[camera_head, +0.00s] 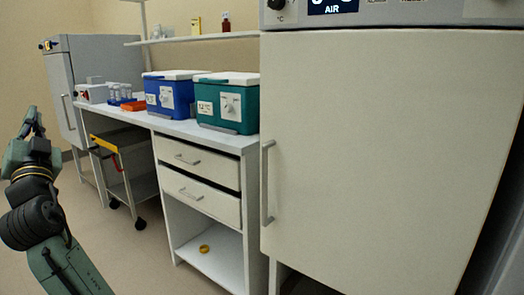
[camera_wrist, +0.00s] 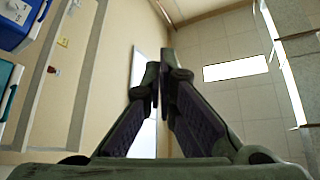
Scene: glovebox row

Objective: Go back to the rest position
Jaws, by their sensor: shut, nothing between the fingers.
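My gripper (camera_head: 32,122) is at the left of the head view, raised and pointing upward, with open floor around it. In the wrist view its two fingers (camera_wrist: 160,82) come together at the tips, and nothing is between them. The wrist view looks up at the wall and ceiling. The gripper is apart from the bench and touches nothing that I can see.
A large white cabinet (camera_head: 385,150) with a handle fills the right. A bench (camera_head: 185,127) bears a blue cooler (camera_head: 168,97) and a teal cooler (camera_head: 227,105). A cart (camera_head: 130,165) stands under the bench. A yellow ring (camera_head: 204,249) lies on the low shelf. Floor is clear at lower left.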

